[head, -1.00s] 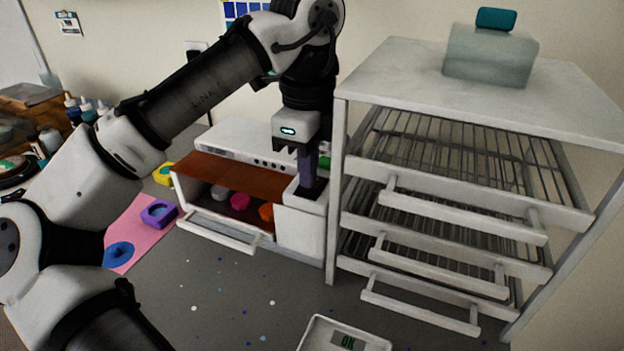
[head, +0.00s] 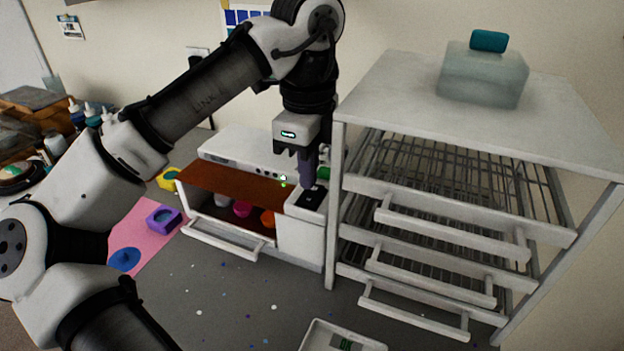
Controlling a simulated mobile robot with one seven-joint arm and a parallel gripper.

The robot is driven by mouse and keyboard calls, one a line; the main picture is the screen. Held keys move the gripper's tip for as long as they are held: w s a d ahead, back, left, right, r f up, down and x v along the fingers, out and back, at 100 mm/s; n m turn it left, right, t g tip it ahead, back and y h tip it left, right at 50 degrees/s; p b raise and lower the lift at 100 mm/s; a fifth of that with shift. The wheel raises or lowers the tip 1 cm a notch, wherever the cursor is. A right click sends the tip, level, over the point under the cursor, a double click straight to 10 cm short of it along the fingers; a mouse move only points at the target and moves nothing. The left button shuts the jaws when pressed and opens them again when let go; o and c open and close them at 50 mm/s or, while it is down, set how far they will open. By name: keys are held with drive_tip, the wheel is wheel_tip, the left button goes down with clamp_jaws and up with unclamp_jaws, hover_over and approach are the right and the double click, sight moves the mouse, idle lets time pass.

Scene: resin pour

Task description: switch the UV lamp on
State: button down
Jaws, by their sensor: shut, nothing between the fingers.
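The UV lamp is a white box (head: 302,235) with a reddish-brown top window and an open front. A pink mould (head: 242,209), an orange mould (head: 267,218) and a pale one (head: 222,200) show inside it. A dark switch pad (head: 312,198) is on the box's right-hand top. My gripper (head: 306,180) is shut and empty, pointing down just above the pad. A small gap seems to show between fingertips and pad.
A white rack (head: 337,230) with wire shelves and pull-out drawers stands close to the right of the lamp. The lamp's front tray or door (head: 222,243) sticks out. A purple mould (head: 163,219) lies on a pink mat (head: 150,245).

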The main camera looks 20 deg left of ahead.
sight(309, 199)
wheel_tip(309, 199, up, 4)
drive_tip(key=p, duration=0.5)
drive_tip(key=shift+r, duration=0.15)
idle(0.4)
